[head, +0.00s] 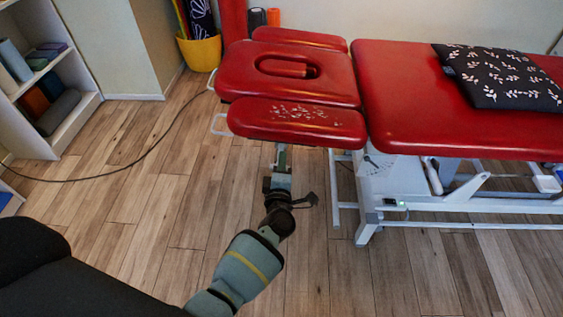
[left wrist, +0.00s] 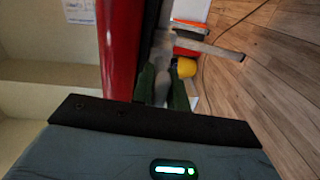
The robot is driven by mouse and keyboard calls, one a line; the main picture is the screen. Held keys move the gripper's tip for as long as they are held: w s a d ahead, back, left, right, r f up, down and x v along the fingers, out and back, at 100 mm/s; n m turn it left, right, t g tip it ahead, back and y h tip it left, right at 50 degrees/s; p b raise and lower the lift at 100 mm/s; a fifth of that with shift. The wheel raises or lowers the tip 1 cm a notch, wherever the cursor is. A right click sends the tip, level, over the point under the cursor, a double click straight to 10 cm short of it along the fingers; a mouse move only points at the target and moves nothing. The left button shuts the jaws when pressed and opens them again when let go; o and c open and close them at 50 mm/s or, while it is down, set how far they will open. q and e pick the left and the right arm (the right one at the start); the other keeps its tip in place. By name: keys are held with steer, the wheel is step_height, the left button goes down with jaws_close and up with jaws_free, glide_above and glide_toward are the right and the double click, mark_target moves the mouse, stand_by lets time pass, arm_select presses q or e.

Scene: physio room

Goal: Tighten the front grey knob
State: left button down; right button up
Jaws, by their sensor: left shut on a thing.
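The red treatment table has a front armrest pad (head: 297,122) with pale worn marks. My left gripper (head: 282,152) reaches up to the front edge of this pad from below, and its tips are partly hidden there. In the left wrist view my green fingers (left wrist: 163,88) are shut on a pale grey thing (left wrist: 161,86), which looks like the front grey knob. It is mostly covered by the fingers and blurred. The red pad (left wrist: 121,45) stands close beside the fingers in that view. The knob is hidden in the head view. My right gripper is not in view.
The table's white frame (head: 385,200) stands right of my left arm. A yellow pot (head: 200,52) is at the back, and it also shows in the left wrist view (left wrist: 186,67). A white shelf (head: 75,90) stands at the left. A dark cable crosses the open wooden floor (head: 130,205).

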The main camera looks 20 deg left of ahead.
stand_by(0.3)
arm_select(q)
steer(key=c, duration=1.4)
jaws_free()
steer(key=p+v, duration=0.3)
steer(key=v, duration=0.4)
steer(key=shift+s, duration=0.4)
steer(key=shift+d, duration=0.15)
